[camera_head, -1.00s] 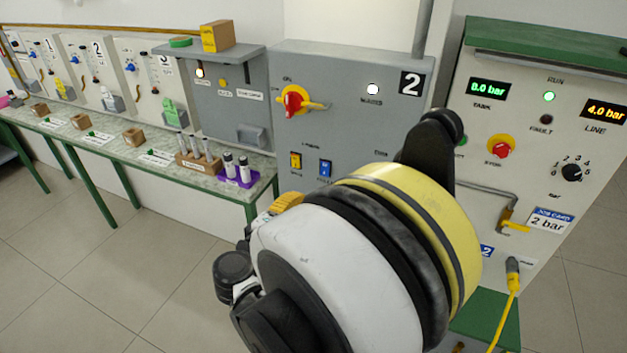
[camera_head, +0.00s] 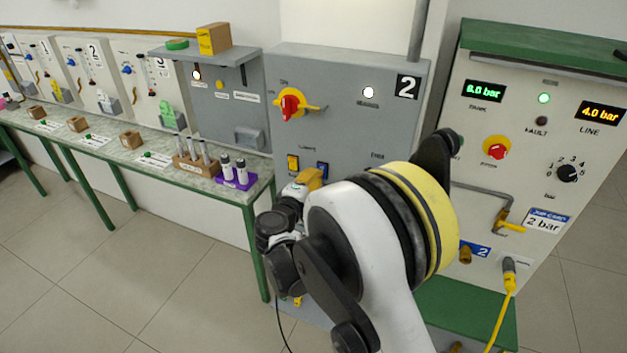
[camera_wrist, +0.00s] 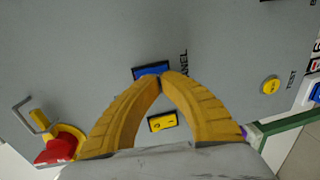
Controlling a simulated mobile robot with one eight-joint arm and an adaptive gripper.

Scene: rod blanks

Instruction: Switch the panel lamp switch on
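The grey panel (camera_head: 345,125) carries a yellow rocker switch (camera_head: 292,162) and, to its right, a blue rocker switch (camera_head: 322,170). My gripper (camera_head: 318,178) is in front of the panel just below the switches and partly covers the blue one. In the wrist view, its yellow fingers (camera_wrist: 160,80) meet at the tips with nothing between them. The tips overlap the edge of the blue switch (camera_wrist: 150,70); contact cannot be told. The yellow switch (camera_wrist: 162,123) shows between the fingers.
A yellow test button (camera_wrist: 270,86) is on the same panel. The bench (camera_head: 160,172) at left holds a purple vial rack (camera_head: 236,182). The pressure cabinet (camera_head: 540,135) stands at right.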

